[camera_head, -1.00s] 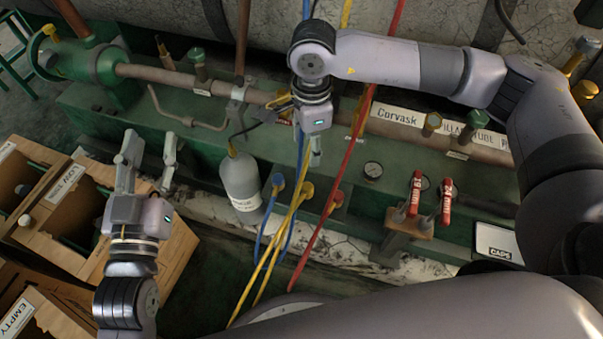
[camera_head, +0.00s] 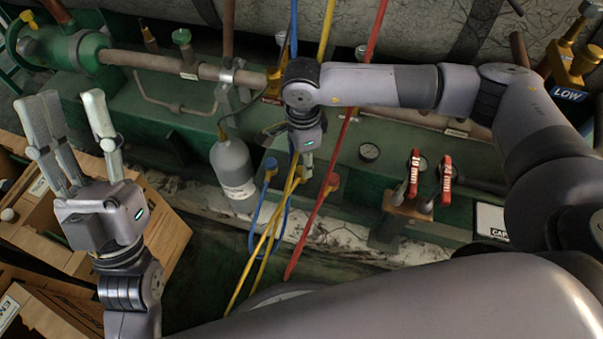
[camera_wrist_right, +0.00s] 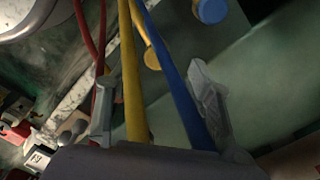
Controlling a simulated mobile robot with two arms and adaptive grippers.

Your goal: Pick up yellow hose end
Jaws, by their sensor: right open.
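My right gripper (camera_head: 305,168) is low in front of the green panel, over the hose connectors, in the head view. In the right wrist view its fingers (camera_wrist_right: 155,85) are open. The yellow hose (camera_wrist_right: 132,80) and the blue hose (camera_wrist_right: 172,72) run across the space between them; I cannot tell whether either touches a finger. The yellow hose end (camera_wrist_right: 151,58) is at the panel beyond the fingers, and the gripper largely hides it in the head view. My left gripper (camera_head: 68,105) is open and empty, raised at the left.
A blue connector (camera_head: 271,164) and a red connector (camera_head: 332,181) sit either side of the right gripper. A grey cylinder (camera_head: 233,168) stands left of it. Wooden crates (camera_head: 160,235) fill the lower left.

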